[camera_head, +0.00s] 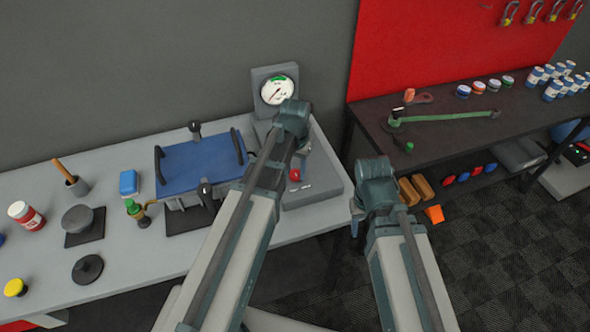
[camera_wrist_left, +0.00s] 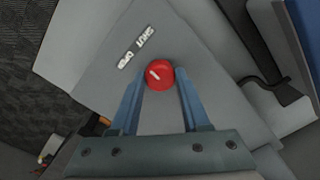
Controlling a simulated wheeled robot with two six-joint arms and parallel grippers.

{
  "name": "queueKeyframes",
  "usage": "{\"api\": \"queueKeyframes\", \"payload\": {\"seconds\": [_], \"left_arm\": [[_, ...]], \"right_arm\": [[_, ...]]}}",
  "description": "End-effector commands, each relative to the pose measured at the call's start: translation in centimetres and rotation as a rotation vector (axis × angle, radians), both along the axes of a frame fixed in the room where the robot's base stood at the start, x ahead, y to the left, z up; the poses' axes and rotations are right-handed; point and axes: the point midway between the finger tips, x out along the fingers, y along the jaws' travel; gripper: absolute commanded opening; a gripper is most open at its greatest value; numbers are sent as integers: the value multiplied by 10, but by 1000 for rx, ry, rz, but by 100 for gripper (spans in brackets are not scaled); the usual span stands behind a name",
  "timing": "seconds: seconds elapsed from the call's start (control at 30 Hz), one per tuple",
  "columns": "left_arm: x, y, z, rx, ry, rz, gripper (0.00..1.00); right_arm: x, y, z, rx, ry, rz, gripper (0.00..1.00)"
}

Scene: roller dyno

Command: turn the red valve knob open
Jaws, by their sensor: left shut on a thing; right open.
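The red valve knob (camera_head: 294,175) sits on the grey block of the gauge stand. In the left wrist view the knob (camera_wrist_left: 160,75) shows between the blue fingers of my left gripper (camera_wrist_left: 164,86), which is shut on it. A short white mark on the knob points left, nearer the OPEN label (camera_wrist_left: 125,60) than the SHUT label (camera_wrist_left: 147,36). In the head view my left gripper (camera_head: 303,158) is mostly hidden by its own wrist. My right gripper (camera_head: 355,217) is open and empty, to the right of the stand, its fingers partly hidden by the arm.
A round gauge (camera_head: 277,91) stands behind the knob. A blue-topped press with black handles (camera_head: 200,165) stands left on the grey bench (camera_head: 120,262). A dark workbench (camera_head: 450,138) with a green-handled tool (camera_head: 445,117) stands at the right. The floor before it is mostly clear.

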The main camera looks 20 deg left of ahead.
Motion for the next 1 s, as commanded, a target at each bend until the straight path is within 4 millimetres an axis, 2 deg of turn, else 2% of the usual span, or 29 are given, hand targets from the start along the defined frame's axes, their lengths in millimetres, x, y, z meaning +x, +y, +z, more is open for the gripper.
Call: {"api": "queueKeyframes", "payload": {"seconds": [0.6, 1.0], "left_arm": [[0, -1, 0, 0, 0, 563, 0], [0, -1, 0, 0, 0, 789, 0]], "right_arm": [[0, 0, 0, 0, 0, 0, 50], [0, 0, 0, 0, 0, 0, 50]]}}
